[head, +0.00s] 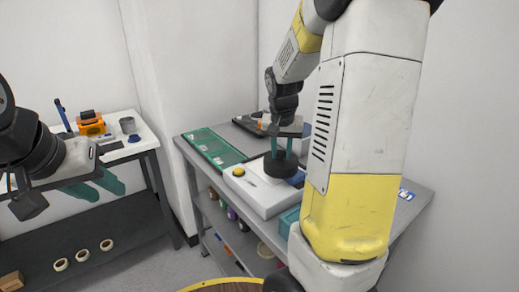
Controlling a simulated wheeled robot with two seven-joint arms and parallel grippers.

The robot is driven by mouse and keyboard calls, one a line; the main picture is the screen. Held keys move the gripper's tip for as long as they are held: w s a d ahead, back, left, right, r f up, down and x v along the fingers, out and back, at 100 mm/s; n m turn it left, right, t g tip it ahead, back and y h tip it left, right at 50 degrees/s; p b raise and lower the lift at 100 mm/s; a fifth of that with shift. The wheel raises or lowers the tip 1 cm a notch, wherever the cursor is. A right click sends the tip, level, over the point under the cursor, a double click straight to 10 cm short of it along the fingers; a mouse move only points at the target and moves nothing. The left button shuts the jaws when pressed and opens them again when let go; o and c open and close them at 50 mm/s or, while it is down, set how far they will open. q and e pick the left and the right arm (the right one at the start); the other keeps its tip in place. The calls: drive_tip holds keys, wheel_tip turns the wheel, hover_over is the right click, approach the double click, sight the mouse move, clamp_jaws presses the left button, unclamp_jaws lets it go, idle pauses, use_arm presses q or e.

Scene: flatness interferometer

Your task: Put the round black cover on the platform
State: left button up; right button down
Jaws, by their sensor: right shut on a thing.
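The round black cover (281,167) is between the teal fingers of my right gripper (280,155), which is shut on it. The cover is over the top of the white instrument (258,193) on the grey bench. A blue-grey patch (297,179) shows beside the cover on the instrument, perhaps part of the platform, which is otherwise hidden. I cannot tell whether the cover touches the surface below. My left gripper (108,192) is at the left, empty, its teal fingers apart, far from the cover.
A green mat or tray (213,147) lies left on the bench (196,134). A dark case (247,123) stands behind. Lower shelves hold several rolls. A white-topped side table (118,152) carries an orange device (91,124) and a grey cup (128,125). My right arm hides the bench's right part.

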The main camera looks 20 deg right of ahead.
drive_tip(key=shift+w+d+f, duration=0.15)
drive_tip(key=shift+w+f, duration=0.55)
drive_tip(key=shift+w, duration=0.65)
drive_tip(key=shift+w+d+f, duration=0.1)
drive_tip(key=shift+w+f, duration=0.65)
drive_tip(key=shift+w, duration=0.55)
drive_tip(key=shift+w+d+f, duration=0.15)
drive_tip(key=shift+w+f, duration=0.55)
drive_tip(key=shift+w, duration=0.65)
drive_tip(key=shift+f, duration=0.1)
drive_tip(key=c, duration=1.1)
unclamp_jaws()
